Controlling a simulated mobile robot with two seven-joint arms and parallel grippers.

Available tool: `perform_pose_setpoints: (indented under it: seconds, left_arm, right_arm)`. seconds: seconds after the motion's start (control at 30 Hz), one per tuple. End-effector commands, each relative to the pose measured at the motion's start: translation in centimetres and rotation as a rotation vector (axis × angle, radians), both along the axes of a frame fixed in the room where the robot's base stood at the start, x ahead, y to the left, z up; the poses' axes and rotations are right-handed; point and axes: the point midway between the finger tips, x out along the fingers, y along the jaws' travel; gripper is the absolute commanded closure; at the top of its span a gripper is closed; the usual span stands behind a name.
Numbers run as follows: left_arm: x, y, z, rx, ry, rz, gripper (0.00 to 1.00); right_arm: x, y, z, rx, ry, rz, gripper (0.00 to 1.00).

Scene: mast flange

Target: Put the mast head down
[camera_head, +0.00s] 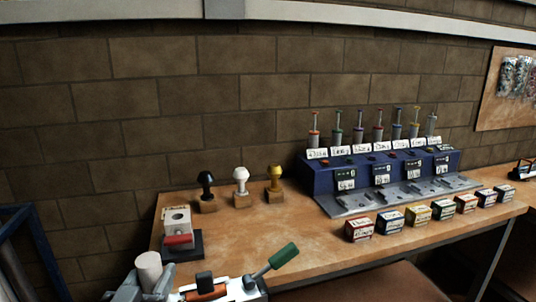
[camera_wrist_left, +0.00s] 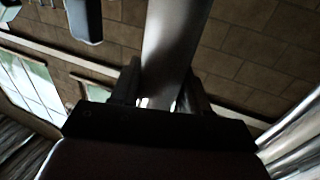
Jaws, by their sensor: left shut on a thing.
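My left gripper (camera_head: 146,284) is at the bottom left of the head view, in front of the bench's left end. It is shut on a pale grey cylinder, which I take for the mast head (camera_head: 149,266); its round top points up. In the left wrist view the gripper's dark fingers (camera_wrist_left: 158,90) close on both sides of the grey cylinder (camera_wrist_left: 174,40). The cylinder's lower end is hidden in the head view. Right of it is a white fixture (camera_head: 236,287) with a black block, an orange part and a green-handled lever. My right gripper is out of view.
The wooden bench (camera_head: 300,235) carries a white block on a dark base (camera_head: 177,222), three knobs on wooden stands (camera_head: 241,182), a blue station (camera_head: 322,178) and a row of small boxes (camera_head: 360,228). A blue frame (camera_head: 35,245) stands at the left. The bench's front middle is clear.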

Motion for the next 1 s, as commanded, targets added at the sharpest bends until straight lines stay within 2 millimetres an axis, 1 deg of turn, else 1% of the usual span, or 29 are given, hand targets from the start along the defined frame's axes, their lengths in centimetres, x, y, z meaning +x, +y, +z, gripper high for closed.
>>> perform_pose_setpoints:
  seconds: [0.03, 0.2, 0.3, 0.4, 0.6, 1.0]
  left_arm:
    - [-1.0, 0.3, -1.1, -0.005, 0.002, 0.008, 1.00]
    - [-3.6, 1.0, -3.8, -0.004, -0.001, 0.024, 1.00]
    - [-4.8, 1.1, -4.8, -0.005, -0.003, 0.027, 1.00]
    - [-5.6, 1.3, -5.4, -0.005, -0.006, 0.027, 1.00]
    - [-6.1, 1.3, -5.7, -0.003, -0.009, 0.025, 1.00]
    - [-6.1, 1.3, -5.8, -0.001, -0.007, 0.023, 1.00]
  right_arm:
    - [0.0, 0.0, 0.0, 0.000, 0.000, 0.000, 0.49]
    - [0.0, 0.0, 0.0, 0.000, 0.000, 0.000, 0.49]
    - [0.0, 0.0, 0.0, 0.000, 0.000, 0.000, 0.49]
    - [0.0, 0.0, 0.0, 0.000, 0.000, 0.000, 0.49]
    - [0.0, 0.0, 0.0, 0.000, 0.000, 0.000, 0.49]
    - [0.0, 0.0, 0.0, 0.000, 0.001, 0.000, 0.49]
